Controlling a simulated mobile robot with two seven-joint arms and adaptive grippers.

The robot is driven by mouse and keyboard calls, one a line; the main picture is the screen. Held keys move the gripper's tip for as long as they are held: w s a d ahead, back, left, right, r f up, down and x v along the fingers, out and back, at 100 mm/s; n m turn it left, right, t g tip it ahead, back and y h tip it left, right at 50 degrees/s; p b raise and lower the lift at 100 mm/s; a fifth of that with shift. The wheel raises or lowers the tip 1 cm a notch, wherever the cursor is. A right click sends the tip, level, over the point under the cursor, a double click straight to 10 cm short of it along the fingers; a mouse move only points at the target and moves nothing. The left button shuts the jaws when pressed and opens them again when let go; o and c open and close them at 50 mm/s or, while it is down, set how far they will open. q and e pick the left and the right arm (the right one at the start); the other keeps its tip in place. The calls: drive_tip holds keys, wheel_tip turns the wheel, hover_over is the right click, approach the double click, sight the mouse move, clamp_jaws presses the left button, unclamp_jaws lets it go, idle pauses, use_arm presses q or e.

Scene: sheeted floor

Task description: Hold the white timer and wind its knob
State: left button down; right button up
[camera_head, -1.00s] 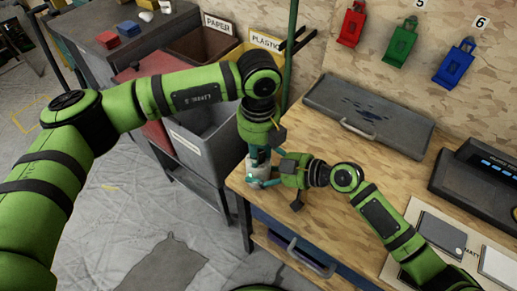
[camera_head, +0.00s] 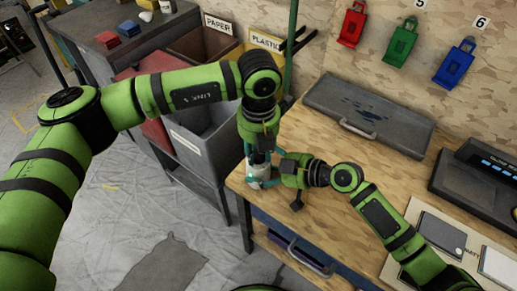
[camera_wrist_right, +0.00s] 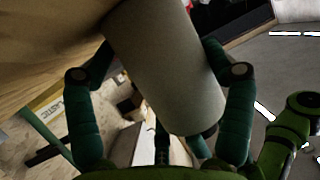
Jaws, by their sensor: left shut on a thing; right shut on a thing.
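The white timer (camera_head: 259,171) is at the left front corner of the wooden workbench, mostly covered by my grippers. My right gripper (camera_head: 267,182) comes from the right and is shut around its side. In the right wrist view the timer (camera_wrist_right: 165,65) is a large pale cylinder between the green fingers of this gripper (camera_wrist_right: 160,85). My left gripper (camera_head: 259,152) points down from above and is shut at the timer's top. The knob is hidden there, so I cannot see its marks or angle.
The wooden workbench (camera_head: 322,205) has bare surface right of the timer. A grey tray (camera_head: 370,112) lies at its back, and a dark device (camera_head: 480,185) stands at the right. Grey and labelled bins (camera_head: 205,125) stand left of the bench.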

drive_tip(key=shift+f, duration=0.1)
idle(0.4)
use_arm(q)
drive_tip(key=c, duration=1.2)
unclamp_jaws()
drive_tip(key=shift+o, duration=0.2)
drive_tip(key=shift+r, duration=0.15)
wheel_tip(320, 180, up, 12)
drive_tip(key=shift+s, duration=0.1)
use_arm(e)
drive_tip(key=o, duration=1.1)
drive_tip(key=shift+o, duration=0.2)
drive_tip(key=shift+d, duration=0.1)
